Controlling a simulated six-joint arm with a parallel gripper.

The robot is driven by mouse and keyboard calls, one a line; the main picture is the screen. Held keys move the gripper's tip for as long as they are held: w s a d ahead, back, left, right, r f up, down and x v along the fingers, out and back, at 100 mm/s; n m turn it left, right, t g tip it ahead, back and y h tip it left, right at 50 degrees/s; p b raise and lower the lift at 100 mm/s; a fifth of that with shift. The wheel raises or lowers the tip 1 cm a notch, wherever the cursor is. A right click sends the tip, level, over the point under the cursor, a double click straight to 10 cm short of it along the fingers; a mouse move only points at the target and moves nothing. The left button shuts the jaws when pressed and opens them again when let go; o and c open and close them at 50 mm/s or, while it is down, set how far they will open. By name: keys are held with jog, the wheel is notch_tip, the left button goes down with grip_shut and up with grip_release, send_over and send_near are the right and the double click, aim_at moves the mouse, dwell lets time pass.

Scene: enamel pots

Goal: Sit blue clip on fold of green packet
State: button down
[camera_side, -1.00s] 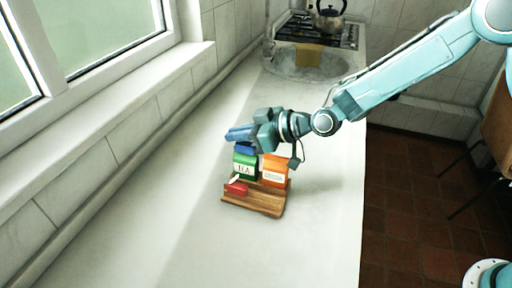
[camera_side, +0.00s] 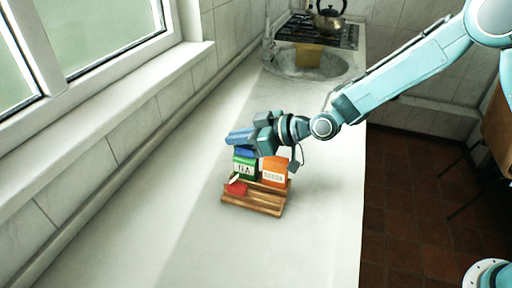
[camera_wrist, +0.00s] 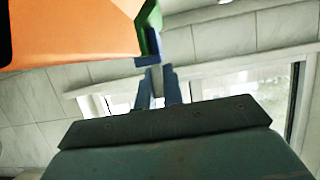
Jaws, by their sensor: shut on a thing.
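The green packet (camera_side: 245,168) stands upright in the wooden rack, its label facing the side camera. The blue clip (camera_side: 244,153) is at the packet's top edge in the side view; I cannot tell whether it is seated over the fold. My gripper (camera_side: 240,137) is shut on the clip, with its fingers just above the packet. In the wrist view the fingers (camera_wrist: 158,82) meet at the blue clip (camera_wrist: 147,61), beside a strip of the green packet (camera_wrist: 149,28). The fingers partly hide the clip.
An orange packet (camera_side: 276,171) stands close right of the green one and fills the upper left of the wrist view (camera_wrist: 75,35). A red clip (camera_side: 236,188) is in front of the green packet on the wooden rack (camera_side: 255,206). The counter (camera_side: 170,235) around is clear.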

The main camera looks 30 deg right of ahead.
jog(key=shift+f, duration=0.1)
jog(key=c, duration=1.5)
grip_release()
jog(key=shift+o, duration=0.2)
jog(key=shift+s+d, duration=0.1)
jog(key=v, duration=1.3)
jog(key=shift+s+d+r, duration=0.15)
jog(key=shift+d+r, duration=0.05)
